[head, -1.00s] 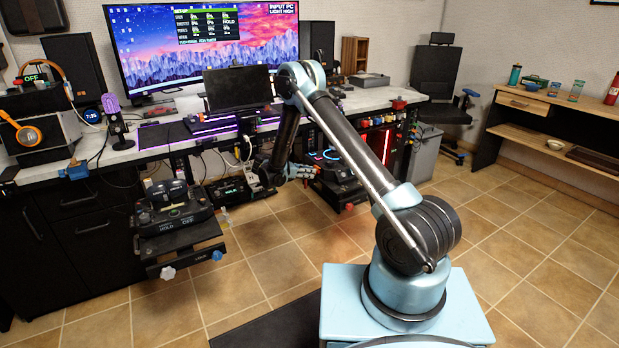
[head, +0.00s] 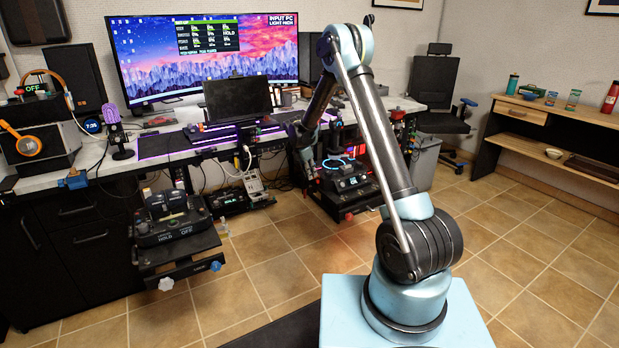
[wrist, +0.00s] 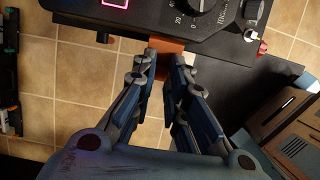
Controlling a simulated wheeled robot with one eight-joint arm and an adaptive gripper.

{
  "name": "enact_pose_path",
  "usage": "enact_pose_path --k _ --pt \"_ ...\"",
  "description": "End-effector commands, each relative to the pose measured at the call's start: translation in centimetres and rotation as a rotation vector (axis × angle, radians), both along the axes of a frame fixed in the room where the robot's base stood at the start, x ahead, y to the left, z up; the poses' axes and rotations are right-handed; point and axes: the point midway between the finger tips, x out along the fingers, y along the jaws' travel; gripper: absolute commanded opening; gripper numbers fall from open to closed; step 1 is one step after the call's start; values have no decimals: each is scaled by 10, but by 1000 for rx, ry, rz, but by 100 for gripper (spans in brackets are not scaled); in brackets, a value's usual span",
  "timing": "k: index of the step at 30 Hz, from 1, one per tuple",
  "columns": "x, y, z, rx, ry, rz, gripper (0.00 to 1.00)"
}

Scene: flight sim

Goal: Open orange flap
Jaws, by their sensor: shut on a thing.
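The orange flap (wrist: 168,44) shows as a small orange-brown piece at the edge of a black control box (wrist: 215,22) in the wrist view. My gripper (wrist: 164,60) has its fingertips on either side of the flap and is shut on it. The fingers hide part of the flap. In the head view, my gripper (head: 312,168) is by the black box with a glowing blue ring (head: 338,164), under the right part of the desk. The flap cannot be made out there.
The box carries a dial (wrist: 197,8) and a pink-lit square (wrist: 117,2). A throttle unit (head: 170,218) stands out from the desk at left. The tiled floor in front is clear.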

Motion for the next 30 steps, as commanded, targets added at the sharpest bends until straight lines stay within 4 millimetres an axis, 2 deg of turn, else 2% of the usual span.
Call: enact_pose_path --k 9,24,25,27,30 --pt "7 -4 5 92 54 1 0" --pt "7 -4 5 106 63 2 0" --pt "7 -4 5 106 63 2 15" --pt "7 -4 5 105 64 2 31" --pt "6 -4 5 105 66 1 33"
